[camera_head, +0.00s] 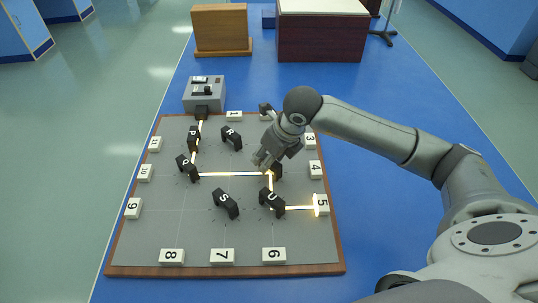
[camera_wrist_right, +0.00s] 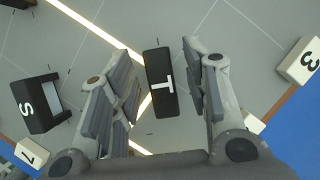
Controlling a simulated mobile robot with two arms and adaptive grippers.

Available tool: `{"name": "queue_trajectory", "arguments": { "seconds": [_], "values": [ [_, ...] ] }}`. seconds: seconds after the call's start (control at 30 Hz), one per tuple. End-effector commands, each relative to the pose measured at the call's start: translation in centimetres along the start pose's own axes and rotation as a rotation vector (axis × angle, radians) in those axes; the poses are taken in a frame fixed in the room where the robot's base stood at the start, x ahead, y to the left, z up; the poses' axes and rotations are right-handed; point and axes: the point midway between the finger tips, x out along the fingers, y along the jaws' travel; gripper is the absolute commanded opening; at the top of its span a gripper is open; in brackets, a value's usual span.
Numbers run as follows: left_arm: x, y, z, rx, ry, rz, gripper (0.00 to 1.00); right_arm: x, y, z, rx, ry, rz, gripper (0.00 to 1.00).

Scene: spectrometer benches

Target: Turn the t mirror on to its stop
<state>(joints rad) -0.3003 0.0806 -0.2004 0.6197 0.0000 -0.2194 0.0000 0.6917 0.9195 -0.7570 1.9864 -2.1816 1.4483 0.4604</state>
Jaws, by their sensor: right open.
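The T mirror (camera_wrist_right: 160,82) is a black block with a white T, seen from above in the right wrist view. In the head view only a dark part of it (camera_head: 278,172) shows, beside and behind my right gripper (camera_head: 262,162). My right gripper is open; in the wrist view its two fingers (camera_wrist_right: 160,95) stand on either side of the T mirror, with visible gaps. A bright beam runs right from the Q mirror (camera_head: 187,168) to the T mirror, then down to the U mirror (camera_head: 271,202) and right to the lit label 5 (camera_head: 321,204). My left gripper is not in view.
The grey board (camera_head: 190,225) has a wooden rim and numbered white labels. The P (camera_head: 193,138), R (camera_head: 231,138) and S (camera_head: 226,204) mirrors stand around. A grey source box (camera_head: 204,95) is at the back left.

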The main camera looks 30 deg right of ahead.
Motion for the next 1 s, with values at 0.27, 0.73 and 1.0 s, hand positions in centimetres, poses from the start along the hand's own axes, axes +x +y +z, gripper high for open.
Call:
{"name": "queue_trajectory", "arguments": {
  "seconds": [0.27,0.73,1.0],
  "values": [
    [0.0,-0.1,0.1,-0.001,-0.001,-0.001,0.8,-2.9,-0.1,0.1,-0.001,-0.004,-0.003,0.43],
    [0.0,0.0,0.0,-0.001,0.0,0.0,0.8,-11.3,-0.1,0.1,0.001,-0.002,-0.002,0.43],
    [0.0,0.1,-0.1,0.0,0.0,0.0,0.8,-12.0,0.0,0.0,0.0,0.001,0.0,0.43]
  ]
}}
